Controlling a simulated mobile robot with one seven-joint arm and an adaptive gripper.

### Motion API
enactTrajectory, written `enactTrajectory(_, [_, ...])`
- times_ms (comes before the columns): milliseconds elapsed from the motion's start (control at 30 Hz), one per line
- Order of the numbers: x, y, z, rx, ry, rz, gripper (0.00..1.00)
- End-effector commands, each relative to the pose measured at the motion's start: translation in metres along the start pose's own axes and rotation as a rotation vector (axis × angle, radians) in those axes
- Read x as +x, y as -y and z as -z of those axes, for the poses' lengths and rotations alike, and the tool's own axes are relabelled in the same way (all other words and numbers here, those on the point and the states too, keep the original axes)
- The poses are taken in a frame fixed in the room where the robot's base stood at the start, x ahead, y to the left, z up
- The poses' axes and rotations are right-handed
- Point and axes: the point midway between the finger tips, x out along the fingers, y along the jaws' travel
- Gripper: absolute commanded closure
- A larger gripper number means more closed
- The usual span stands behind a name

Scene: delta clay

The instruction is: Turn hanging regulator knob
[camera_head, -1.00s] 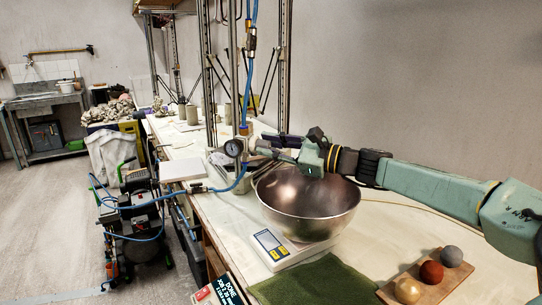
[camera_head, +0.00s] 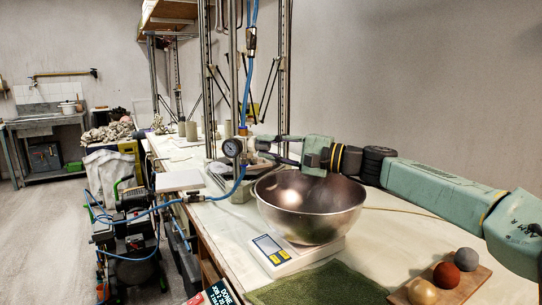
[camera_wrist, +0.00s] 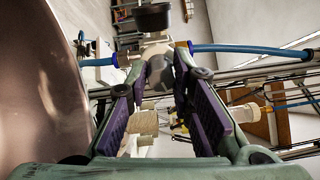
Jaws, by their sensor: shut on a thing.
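The hanging regulator with its round white dial gauge (camera_head: 232,147) hangs on the blue hose at the table's far side in the head view. My gripper (camera_head: 262,145) reaches it from the right, level, just beside the gauge. In the wrist view my gripper (camera_wrist: 160,78) has its two purple-padded fingers closed in on a rounded grey knob (camera_wrist: 160,72) at their tips. The regulator's pale body (camera_wrist: 155,50) shows just beyond the knob. The knob is hidden by my fingers in the head view.
A large metal bowl (camera_head: 310,222) stands on a scale (camera_head: 268,250) close below my arm. Metal uprights (camera_head: 284,70) rise behind the regulator. A board with three balls (camera_head: 476,282) lies front right.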

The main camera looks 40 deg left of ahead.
Motion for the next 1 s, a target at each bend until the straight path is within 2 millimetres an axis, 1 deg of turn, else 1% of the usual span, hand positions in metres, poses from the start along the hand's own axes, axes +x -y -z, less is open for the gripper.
enactTrajectory(100, [0.0000, -0.0007, 0.0008, -0.061, 0.001, 0.002, 1.00])
enactTrajectory(333, [-0.0001, 0.0003, 0.0008, -0.131, 0.005, 0.002, 1.00])
enactTrajectory(867, [-0.0001, 0.0012, 0.0007, -0.150, 0.006, 0.002, 1.00])
enactTrajectory(900, [-0.0001, 0.0013, 0.0007, -0.150, 0.005, 0.002, 0.76])
enactTrajectory(1000, [-0.0001, 0.0010, 0.0006, -0.149, 0.006, 0.002, 0.70])
